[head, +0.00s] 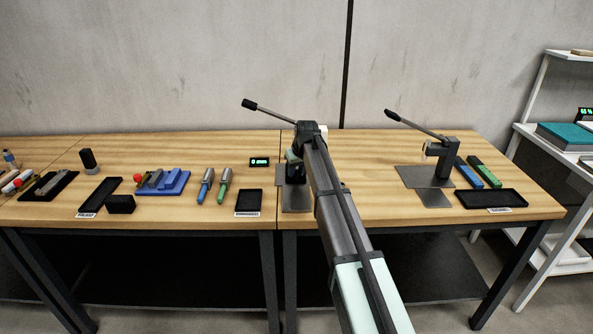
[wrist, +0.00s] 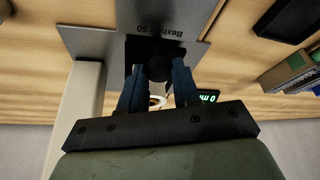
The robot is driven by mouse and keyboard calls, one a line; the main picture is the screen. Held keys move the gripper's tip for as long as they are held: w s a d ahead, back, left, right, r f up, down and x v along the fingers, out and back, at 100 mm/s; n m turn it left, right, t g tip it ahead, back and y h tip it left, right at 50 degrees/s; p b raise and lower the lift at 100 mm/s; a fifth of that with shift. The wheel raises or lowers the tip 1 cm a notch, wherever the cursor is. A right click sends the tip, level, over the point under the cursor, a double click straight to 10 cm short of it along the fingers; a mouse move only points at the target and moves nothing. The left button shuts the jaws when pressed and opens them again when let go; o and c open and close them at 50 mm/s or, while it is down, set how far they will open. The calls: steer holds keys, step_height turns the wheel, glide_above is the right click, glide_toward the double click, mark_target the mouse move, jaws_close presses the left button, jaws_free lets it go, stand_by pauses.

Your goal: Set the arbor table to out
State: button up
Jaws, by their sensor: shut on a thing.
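My gripper (wrist: 158,82) is shut on a dark round knob (wrist: 158,66) in the wrist view, one bluish finger on each side. A grey metal plate (wrist: 95,42) with printed lettering lies around and beyond the knob. In the head view my arm reaches to the left press (head: 305,130), whose lever slants up to the left. A grey plate (head: 297,199) shows at its foot. My arm hides much of this press, so the arbor table's exact position cannot be told. A second press (head: 441,160) stands at right on grey plates (head: 425,177).
A small lit display (head: 259,162) stands left of the left press; a black tray (head: 248,203) lies near the front edge. Green and blue tools, a blue fixture (head: 163,183) and black trays stand farther left. Another black tray (head: 491,199) lies at right. A white shelf stands beyond.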

jaws_close()
steer(key=s, duration=1.3)
steer(key=shift+s, duration=0.1)
steer(key=o, duration=0.6)
jaws_free()
steer(key=shift+o, duration=0.2)
steer(key=v, duration=1.3)
steer(key=shift+s+r, duration=0.2)
steer(key=shift+r, duration=0.15)
